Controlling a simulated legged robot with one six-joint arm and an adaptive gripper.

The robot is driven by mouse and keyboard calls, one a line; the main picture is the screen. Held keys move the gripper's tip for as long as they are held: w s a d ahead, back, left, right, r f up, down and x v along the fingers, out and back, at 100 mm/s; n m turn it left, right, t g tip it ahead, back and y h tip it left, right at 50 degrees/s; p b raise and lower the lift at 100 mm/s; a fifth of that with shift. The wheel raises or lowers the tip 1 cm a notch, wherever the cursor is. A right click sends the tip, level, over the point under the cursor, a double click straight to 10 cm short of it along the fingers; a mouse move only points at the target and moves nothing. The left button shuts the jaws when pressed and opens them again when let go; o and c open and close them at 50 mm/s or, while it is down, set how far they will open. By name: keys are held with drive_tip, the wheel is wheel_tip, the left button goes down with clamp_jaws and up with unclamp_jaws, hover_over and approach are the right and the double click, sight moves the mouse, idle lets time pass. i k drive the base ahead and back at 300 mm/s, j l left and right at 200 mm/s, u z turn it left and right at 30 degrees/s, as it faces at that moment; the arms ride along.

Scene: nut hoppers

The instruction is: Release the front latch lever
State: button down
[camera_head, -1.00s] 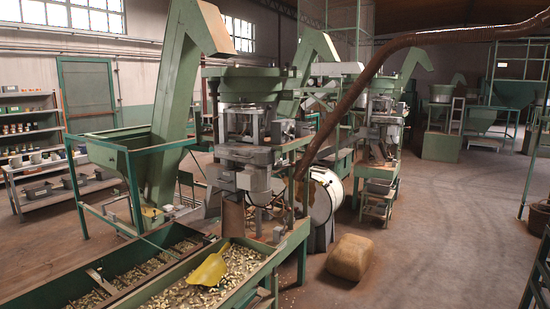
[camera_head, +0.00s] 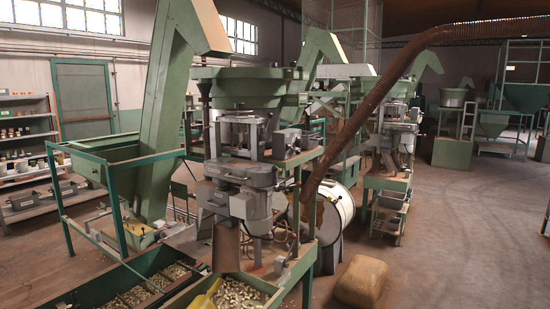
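A green nut-processing machine (camera_head: 247,88) with grey metal parts stands at the centre of the head view. Its grey mechanism (camera_head: 245,175) sits below the round green hopper. I cannot make out a front latch lever at this distance. My gripper and arm are not in view.
Green troughs of nuts (camera_head: 150,285) with a yellow scoop (camera_head: 208,295) fill the near foreground. A tan sack (camera_head: 362,281) lies on the floor to the right. A brown hose (camera_head: 370,105) arches across. Shelves (camera_head: 28,150) stand at left. The floor at right is open.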

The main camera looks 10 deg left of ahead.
sight(274, 168)
drive_tip(key=i+j, duration=0.2)
drive_tip(key=i, duration=0.35)
drive_tip(key=i+j, duration=0.15)
drive_tip(key=i, duration=0.35)
drive_tip(key=i+j, duration=0.2)
drive_tip(key=i, duration=0.35)
drive_tip(key=i+j+z, duration=0.1)
drive_tip(key=i, duration=0.4)
